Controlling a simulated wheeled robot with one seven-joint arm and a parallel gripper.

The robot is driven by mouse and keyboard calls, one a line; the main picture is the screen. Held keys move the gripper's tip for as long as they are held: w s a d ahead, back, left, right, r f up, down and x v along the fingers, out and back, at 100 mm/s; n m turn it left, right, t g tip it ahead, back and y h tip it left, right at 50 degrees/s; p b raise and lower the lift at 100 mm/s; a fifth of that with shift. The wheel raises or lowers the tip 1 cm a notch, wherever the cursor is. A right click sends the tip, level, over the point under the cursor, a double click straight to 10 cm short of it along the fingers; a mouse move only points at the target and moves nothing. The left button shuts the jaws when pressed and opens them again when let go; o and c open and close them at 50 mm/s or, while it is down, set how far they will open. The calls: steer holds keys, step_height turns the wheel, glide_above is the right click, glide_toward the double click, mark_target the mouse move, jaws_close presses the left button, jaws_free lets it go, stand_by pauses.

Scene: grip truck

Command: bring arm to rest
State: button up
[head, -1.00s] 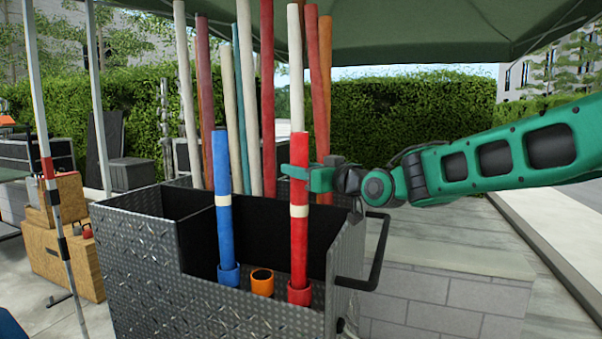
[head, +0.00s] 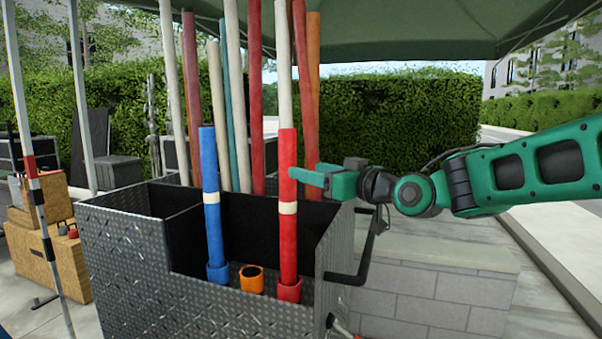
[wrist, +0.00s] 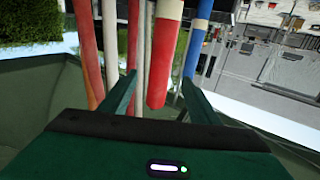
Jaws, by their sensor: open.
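My green gripper (head: 308,176) is open and empty, level with the upper part of the red pole. In the head view its fingertips are just right of that pole. The red pole (head: 288,240) with a white band stands upright in a red socket of the metal bin. The blue pole (head: 212,175) with a white band stands in a blue socket to its left. In the wrist view the red pole (wrist: 166,60) shows between the open fingers (wrist: 155,92), ahead of them, and the blue pole (wrist: 194,50) is to its right. My arm reaches in from the right.
The diamond-plate metal bin (head: 130,270) has an empty orange socket (head: 251,278) between the poles and a black handle (head: 365,265) on its right side. Several tall poles (head: 232,90) stand at its back. A grey block wall (head: 430,295) lies below my arm, with open air above it.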

steer(key=s+d+f+m+g+h, duration=0.4)
steer(key=s+d+f, duration=0.3)
steer(key=d+f, duration=0.5)
steer(key=s+d+f+m+g+h, duration=0.25)
steer(key=s+d+f+h, duration=0.5)
steer(key=d, duration=0.75)
steer(key=s+d+f+m+g, duration=0.2)
steer(key=s+d+f, duration=0.1)
steer(key=s, duration=0.5)
steer(key=s+d+f+m+g, duration=0.3)
steer(key=s, duration=0.5)
steer(key=s+d+f+m+g, duration=0.2)
steer(key=s+d+f+m, duration=0.1)
steer(key=s, duration=0.6)
steer(key=shift+d+f, duration=0.4)
steer(key=shift+f, duration=0.05)
